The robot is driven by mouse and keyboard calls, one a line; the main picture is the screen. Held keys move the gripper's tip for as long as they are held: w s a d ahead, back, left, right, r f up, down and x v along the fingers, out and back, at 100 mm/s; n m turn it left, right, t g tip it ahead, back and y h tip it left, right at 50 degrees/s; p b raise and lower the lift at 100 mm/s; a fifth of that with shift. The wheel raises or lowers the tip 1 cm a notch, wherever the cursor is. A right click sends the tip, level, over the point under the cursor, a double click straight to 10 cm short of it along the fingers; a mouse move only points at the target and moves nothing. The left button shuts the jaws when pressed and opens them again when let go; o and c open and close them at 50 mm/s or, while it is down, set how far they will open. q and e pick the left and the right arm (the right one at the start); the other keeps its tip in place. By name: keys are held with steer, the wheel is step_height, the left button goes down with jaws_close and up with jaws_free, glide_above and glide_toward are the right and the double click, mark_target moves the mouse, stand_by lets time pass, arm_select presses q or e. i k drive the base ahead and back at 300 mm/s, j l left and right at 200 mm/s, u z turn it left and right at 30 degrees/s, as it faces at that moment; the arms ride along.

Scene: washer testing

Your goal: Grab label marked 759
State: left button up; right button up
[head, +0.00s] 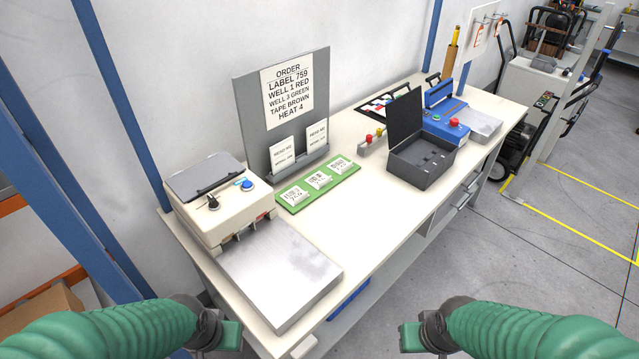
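A green tray (307,207) lies on the white workbench, with three white labels in a row: a left label (294,195), a middle label (319,180) and a right label (340,165). Their print is too small to read surely, so I cannot tell which is 759. The grey order board (252,107) behind carries an order sheet (287,88) reading LABEL 759. My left gripper (231,336) and my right gripper (411,337) are low in the picture, in front of the bench and apart from the tray. I see no label at either; their finger gaps are unclear.
A beige machine (219,205) with a metal plate (280,277) stands left of the tray. An open dark case (422,162) and a blue machine (446,122) stand to the right. The white bench top (353,210) is clear in front of the tray.

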mark_target(296, 194)
steer(key=l+u, duration=0.5)
steer(key=l, duration=0.85)
steer(key=u, duration=0.2)
steer(key=i+j+z, duration=0.2)
steer(key=i+j, duration=0.2)
steer(key=j, duration=0.15)
steer(key=u, duration=1.4)
